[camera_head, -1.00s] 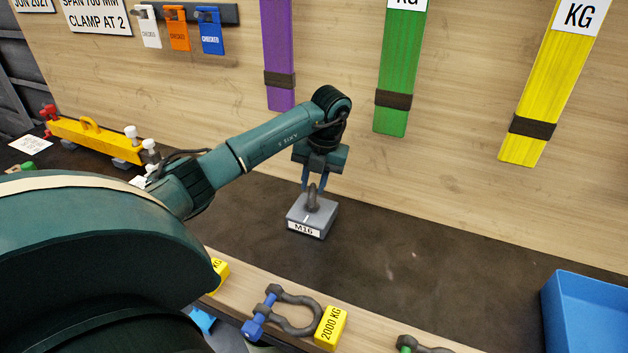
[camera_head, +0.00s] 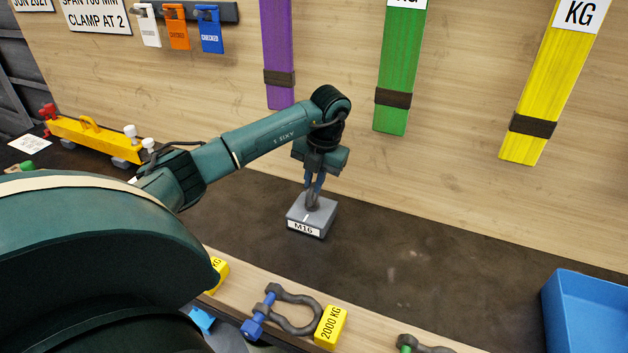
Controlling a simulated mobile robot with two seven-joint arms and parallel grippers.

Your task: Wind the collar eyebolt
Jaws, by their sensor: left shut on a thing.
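The collar eyebolt (camera_head: 313,201) is a dark grey ring standing upright in the top of a grey block (camera_head: 306,215) labelled M16. The block sits on the dark mat near the middle of the view. My left gripper (camera_head: 314,189) points down from above and is shut on the ring of the eyebolt. The eyebolt's shank is hidden in the block. My right gripper is not in view.
A shackle with a blue pin (camera_head: 291,312) and a yellow 2000 KG block (camera_head: 331,327) lie on the front wooden ledge. A blue bin (camera_head: 590,300) stands at the right. A yellow beam (camera_head: 90,138) lies at the left. The dark mat right of the M16 block is clear.

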